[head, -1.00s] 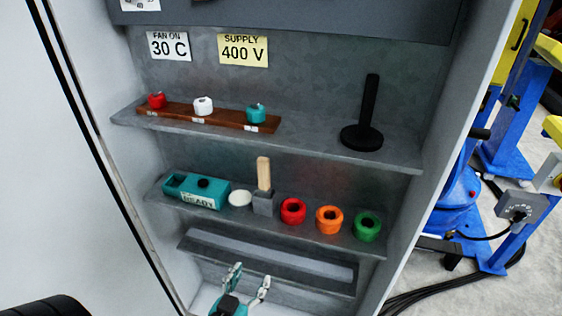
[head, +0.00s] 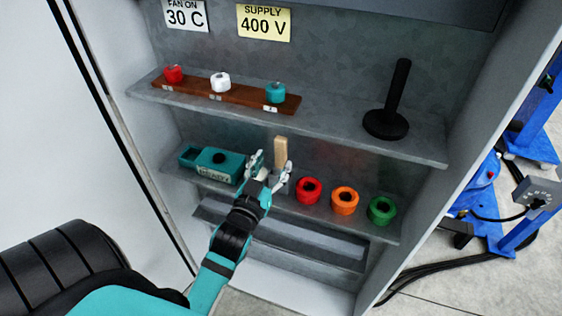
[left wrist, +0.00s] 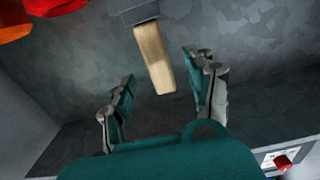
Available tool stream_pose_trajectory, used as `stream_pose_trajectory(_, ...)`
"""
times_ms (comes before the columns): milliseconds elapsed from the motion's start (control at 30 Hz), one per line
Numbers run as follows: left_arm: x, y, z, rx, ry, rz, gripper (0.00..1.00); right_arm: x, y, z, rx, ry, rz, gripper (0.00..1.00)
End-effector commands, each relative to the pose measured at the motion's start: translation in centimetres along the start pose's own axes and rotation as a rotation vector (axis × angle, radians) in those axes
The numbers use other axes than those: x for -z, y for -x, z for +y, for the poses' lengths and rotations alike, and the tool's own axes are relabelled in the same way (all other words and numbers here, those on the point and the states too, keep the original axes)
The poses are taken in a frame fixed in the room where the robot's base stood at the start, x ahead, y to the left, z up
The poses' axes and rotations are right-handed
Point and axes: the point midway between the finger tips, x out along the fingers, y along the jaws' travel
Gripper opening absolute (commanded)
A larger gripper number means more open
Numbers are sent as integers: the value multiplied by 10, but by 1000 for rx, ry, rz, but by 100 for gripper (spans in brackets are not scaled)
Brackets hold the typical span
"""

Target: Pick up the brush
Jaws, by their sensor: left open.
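The brush (head: 281,151) stands upright on the lower shelf, with a pale wooden handle on top and a grey block-like part below. In the left wrist view its handle (left wrist: 154,58) points toward the space between my fingers. My left gripper (head: 271,166) is open in front of the brush, and its fingers partly cover the grey part. The left wrist view shows the open fingers (left wrist: 160,70) on either side of the handle's line, with no clear contact. My right gripper is not in view.
Red (head: 309,190), orange (head: 344,200) and green (head: 381,210) rings sit right of the brush. A teal box (head: 215,164) is at its left. Above is a shelf (head: 340,135) with a wooden rack (head: 238,95) and a black post (head: 398,95).

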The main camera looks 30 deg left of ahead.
Motion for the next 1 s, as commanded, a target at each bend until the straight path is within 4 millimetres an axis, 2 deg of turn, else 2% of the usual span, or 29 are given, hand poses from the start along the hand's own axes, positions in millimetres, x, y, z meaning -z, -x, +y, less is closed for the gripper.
stream_pose_trajectory(167, 3, -13, 1, 0, 0, 0, 56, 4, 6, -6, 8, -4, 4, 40)
stream_pose_trajectory(433, 3, -51, 2, 0, 1, 0, 56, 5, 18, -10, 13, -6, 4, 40)
stream_pose_trajectory(733, 1, -55, 3, -1, 1, -1, 56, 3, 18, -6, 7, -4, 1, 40)
stream_pose_trajectory(1000, 1, -55, 3, -1, 1, -1, 20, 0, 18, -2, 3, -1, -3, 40)
